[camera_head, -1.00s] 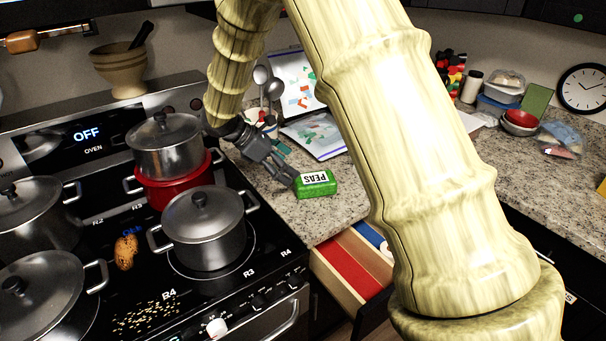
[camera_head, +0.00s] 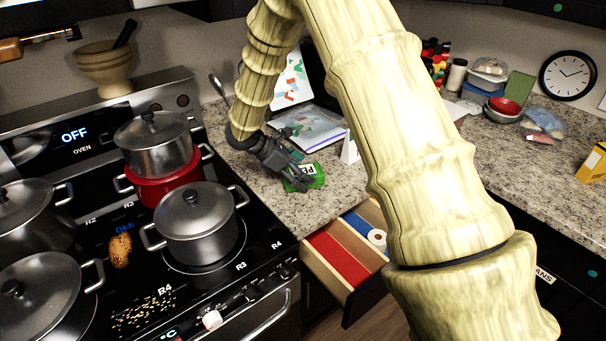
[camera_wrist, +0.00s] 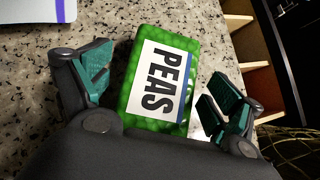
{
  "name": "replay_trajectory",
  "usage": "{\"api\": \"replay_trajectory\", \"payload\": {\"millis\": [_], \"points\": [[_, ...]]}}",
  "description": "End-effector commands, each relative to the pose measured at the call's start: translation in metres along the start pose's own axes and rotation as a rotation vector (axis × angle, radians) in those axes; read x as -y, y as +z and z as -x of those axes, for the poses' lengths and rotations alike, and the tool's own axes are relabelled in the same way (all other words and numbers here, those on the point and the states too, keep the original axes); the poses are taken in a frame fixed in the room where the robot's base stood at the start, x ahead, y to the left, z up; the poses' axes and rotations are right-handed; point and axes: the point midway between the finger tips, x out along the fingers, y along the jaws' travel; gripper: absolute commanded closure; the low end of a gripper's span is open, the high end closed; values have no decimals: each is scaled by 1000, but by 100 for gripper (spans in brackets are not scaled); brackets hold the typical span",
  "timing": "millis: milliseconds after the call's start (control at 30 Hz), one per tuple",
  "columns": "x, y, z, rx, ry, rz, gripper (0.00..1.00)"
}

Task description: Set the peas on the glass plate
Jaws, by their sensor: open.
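The peas are a green box with a white PEAS label, lying on the granite counter near its front edge. In the head view the peas (camera_head: 314,180) are partly covered by my gripper (camera_head: 297,178). In the wrist view the peas (camera_wrist: 160,79) lie between the two teal-padded fingers of my gripper (camera_wrist: 160,92). The fingers are open, with a gap on each side of the box. I cannot make out a glass plate in either view.
An open drawer (camera_head: 335,262) juts out below the counter edge. The stove with several pots, including a front steel pot (camera_head: 200,225), is at left. Bowls (camera_head: 503,107) and food packs stand on the right counter.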

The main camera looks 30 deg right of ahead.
Motion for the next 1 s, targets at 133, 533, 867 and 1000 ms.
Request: {"api": "replay_trajectory", "payload": {"millis": [133, 533, 867, 1000], "points": [[0, 0, -7, -1, 1, 1, 8], [0, 0, -8, 0, 1, 0, 39], [0, 0, -8, 0, 2, 0, 74], [-1, 1, -7, 0, 2, -1, 74]]}}
